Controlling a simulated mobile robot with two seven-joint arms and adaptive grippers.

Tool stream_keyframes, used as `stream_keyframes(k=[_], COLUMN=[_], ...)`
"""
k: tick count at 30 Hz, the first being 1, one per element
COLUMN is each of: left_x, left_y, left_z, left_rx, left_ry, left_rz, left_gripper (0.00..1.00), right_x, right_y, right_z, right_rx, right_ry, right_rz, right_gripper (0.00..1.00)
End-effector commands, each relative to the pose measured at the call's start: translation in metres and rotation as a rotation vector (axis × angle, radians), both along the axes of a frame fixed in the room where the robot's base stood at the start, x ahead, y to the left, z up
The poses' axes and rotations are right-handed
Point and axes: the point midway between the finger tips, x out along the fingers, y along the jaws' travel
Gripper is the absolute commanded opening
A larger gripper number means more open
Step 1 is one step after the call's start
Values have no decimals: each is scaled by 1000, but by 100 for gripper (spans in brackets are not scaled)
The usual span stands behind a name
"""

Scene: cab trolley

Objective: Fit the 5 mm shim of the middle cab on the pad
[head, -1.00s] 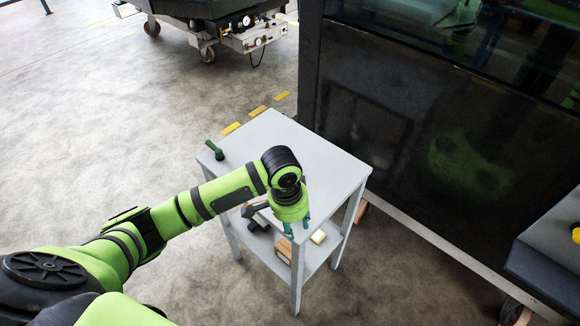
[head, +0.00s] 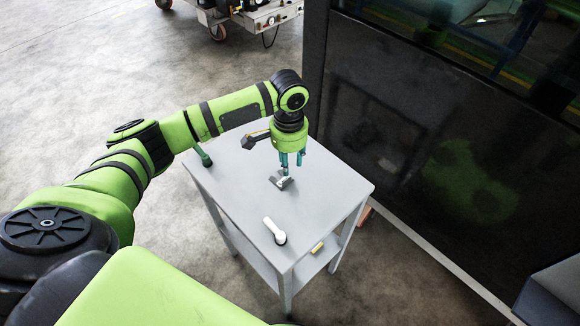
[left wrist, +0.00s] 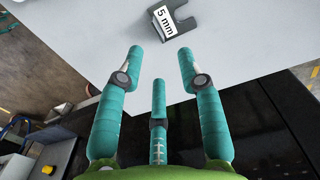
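The 5 mm shim is a small dark grey notched plate with a white "5 mm" label (left wrist: 168,18), at the top of the left wrist view. In the head view the shim (head: 281,182) lies on the grey trolley's top (head: 325,200). My left gripper (head: 292,160) points down just above and beside it. In the left wrist view its teal fingers (left wrist: 160,65) are spread with nothing between them, and the shim is beyond the fingertips. My right gripper is not in view. I cannot make out the pad.
A white-handled object (head: 274,230) lies near the front of the trolley top. A green handle (head: 204,156) stands at its left edge. A yellowish block (head: 318,247) is on the lower shelf. A large dark cab panel (head: 400,130) rises close behind on the right.

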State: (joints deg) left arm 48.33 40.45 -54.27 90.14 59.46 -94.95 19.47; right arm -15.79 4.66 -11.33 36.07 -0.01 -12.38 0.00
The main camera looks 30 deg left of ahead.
Motion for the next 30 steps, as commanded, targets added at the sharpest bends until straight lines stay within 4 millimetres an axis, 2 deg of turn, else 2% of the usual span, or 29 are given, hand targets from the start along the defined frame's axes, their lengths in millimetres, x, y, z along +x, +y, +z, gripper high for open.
stream_keyframes(k=[8,12,16,23,24,27,30], left_x=[-3,-4,-4,-4,-4,-4,-4], left_y=[1,1,1,1,1,1,1], left_z=[-29,-52,-65,-69,-69,-68,-68], left_rx=[2,1,1,1,0,0,0], left_ry=[7,5,3,1,1,1,1], left_rz=[0,0,-1,-2,-2,-2,-2], left_gripper=[37,37,37,37,33,0,0], right_x=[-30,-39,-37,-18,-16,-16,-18], right_y=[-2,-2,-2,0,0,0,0], right_z=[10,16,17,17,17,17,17], right_rx=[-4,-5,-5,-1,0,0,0], right_ry=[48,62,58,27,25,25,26], right_rz=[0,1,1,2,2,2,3], right_gripper=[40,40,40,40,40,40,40])
